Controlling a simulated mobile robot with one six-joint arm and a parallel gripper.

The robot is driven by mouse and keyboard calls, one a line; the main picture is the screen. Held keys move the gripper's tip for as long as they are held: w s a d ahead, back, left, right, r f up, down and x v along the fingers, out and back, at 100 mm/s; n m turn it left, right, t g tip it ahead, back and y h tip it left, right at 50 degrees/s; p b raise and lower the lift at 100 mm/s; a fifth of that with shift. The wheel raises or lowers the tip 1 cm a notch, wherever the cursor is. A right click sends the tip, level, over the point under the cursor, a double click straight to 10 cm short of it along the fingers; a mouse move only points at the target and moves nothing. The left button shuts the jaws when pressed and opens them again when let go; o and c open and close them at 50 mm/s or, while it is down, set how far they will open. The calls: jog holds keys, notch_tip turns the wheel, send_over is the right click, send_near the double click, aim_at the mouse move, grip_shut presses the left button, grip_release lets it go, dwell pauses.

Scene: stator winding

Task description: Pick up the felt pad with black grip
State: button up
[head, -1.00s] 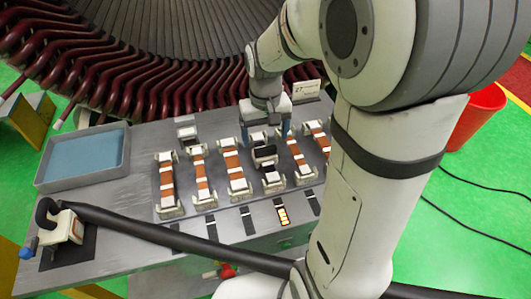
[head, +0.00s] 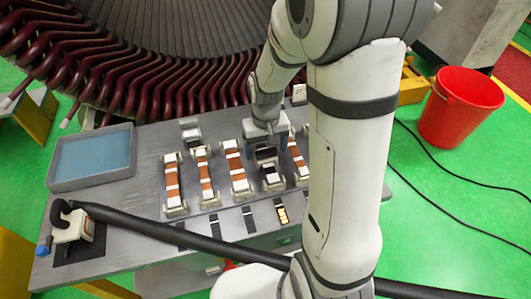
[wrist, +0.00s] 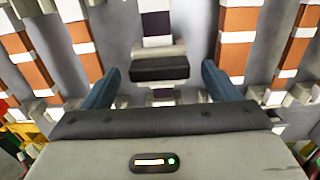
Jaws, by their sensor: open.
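The felt pad with the black grip (head: 266,155) sits on a bobbin-like holder in the row on the workbench, partly under my gripper in the head view. In the wrist view its black grip (wrist: 160,69) lies between my two blue fingers, with a pale pad edge behind it. My gripper (wrist: 160,80) is open, one finger on each side of the grip, with gaps on both sides and nothing held. In the head view my gripper (head: 266,135) is just above the pad; its fingertips are hard to make out there.
Copper-and-white wound holders (head: 236,170) stand close on both sides of the pad. A blue-lined tray (head: 130,160) is at the back left. A thick black hose (head: 150,227) crosses the bench front. A red bucket (head: 455,115) stands on the green floor at right.

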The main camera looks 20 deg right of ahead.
jog(key=shift+f, duration=0.75)
jog(key=shift+c, duration=0.3)
jog(key=c, duration=1.1)
